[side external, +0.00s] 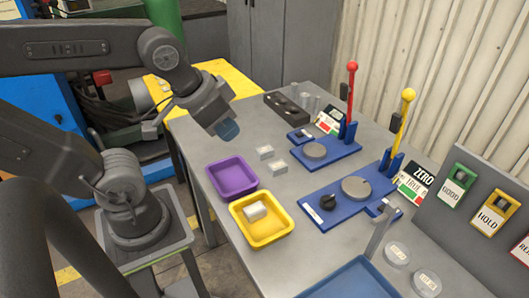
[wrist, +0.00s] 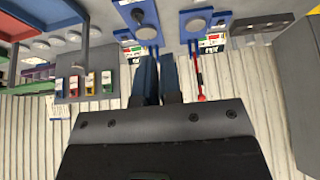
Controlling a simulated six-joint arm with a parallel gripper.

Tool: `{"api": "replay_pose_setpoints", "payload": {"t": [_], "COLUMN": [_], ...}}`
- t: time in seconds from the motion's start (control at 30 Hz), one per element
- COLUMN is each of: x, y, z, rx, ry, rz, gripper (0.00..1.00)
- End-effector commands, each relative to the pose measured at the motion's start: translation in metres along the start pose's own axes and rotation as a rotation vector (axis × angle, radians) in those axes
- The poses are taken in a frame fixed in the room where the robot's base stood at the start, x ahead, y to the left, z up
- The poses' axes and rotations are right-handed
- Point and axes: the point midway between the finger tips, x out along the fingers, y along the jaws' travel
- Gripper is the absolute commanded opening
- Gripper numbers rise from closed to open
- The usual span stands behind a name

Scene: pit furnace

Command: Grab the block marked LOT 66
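Two small pale blocks, a farther one (side external: 265,152) and a nearer one (side external: 278,168), lie on the grey table right of the purple tray. A third pale block (side external: 255,211) sits in the yellow tray (side external: 262,238). No marking on them is legible, so I cannot tell which is LOT 66. My gripper (side external: 228,131) hangs above the table's left side, beyond the purple tray and apart from the blocks. In the wrist view its blue fingers (wrist: 158,78) are close together, with nothing seen between them. No pale block is identifiable there.
The purple tray (side external: 232,178) is empty. Two blue stands with upright levers, one red-knobbed (side external: 352,66) and one yellow-knobbed (side external: 408,95), occupy the right. A blue tray (side external: 352,280), labelled discs (side external: 397,252) and a dark rack (side external: 287,108) also stand on the table.

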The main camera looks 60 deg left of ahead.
Motion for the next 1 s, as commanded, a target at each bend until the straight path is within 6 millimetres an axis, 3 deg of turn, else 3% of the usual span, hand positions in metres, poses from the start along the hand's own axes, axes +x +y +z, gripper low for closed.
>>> {"api": "replay_pose_setpoints", "payload": {"t": [0.07,0.8,1.0], "x": [0.0,0.0,0.0001], "y": [0.0,0.0,-0.0001], "z": [0.0,0.0,-0.0002], "rx": [0.0,0.0,0.001], "ry": [0.0,0.0,0.0], "rz": [0.0,0.0,0.0], "gripper": [0.13,0.83,0.83]}}
